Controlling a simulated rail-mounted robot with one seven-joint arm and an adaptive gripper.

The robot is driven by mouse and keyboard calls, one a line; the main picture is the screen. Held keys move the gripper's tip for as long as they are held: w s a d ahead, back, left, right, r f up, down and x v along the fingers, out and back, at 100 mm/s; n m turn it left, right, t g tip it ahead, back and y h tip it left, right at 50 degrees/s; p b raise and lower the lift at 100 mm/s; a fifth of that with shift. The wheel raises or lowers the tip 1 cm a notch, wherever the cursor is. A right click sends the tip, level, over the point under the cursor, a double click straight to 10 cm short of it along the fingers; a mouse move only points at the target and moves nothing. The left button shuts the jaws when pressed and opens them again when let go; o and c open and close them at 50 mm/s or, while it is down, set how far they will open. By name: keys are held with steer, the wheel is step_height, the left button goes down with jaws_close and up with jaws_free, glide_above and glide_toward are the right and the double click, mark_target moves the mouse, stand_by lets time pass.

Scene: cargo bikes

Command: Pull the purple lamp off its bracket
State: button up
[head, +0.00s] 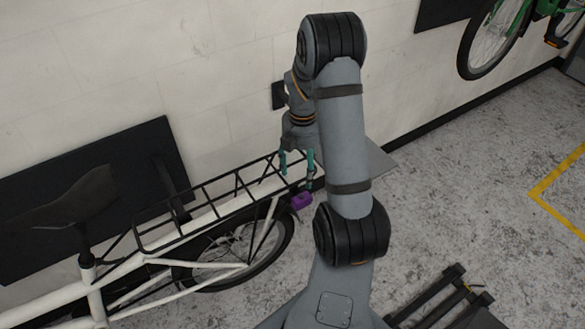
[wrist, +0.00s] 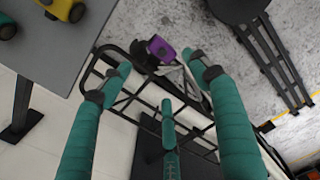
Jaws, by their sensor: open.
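The purple lamp (head: 301,201) sits at the rear end of the black rack (head: 203,203) of the white cargo bike (head: 212,217). In the wrist view the lamp (wrist: 160,48) shows at upper middle, beside a dark piece that looks like its bracket (wrist: 140,50). My gripper (head: 297,168) has teal fingers, open and empty, pointing down just above the rack end and the lamp. In the wrist view the lamp appears beyond and between the spread fingertips of my gripper (wrist: 164,72), apart from them. How the lamp joins the bracket is too small to tell.
A grey shelf or tabletop (wrist: 70,35) holds yellow and green items (wrist: 66,9) near my gripper. The bike's rear wheel (head: 235,250) is below the rack. A wall (head: 215,90) runs behind. A green bike (head: 495,35) hangs at upper right. Open floor (head: 455,170) lies to the right.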

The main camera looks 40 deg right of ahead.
mark_target(300, 194)
steer(key=shift+n, duration=0.7)
step_height(300, 194, down, 10)
steer(key=shift+w+f+p, duration=0.1)
steer(key=shift+f+p, duration=0.1)
steer(key=shift+p, duration=0.55)
steer(key=shift+c, duration=1.3)
steer(key=c, duration=1)
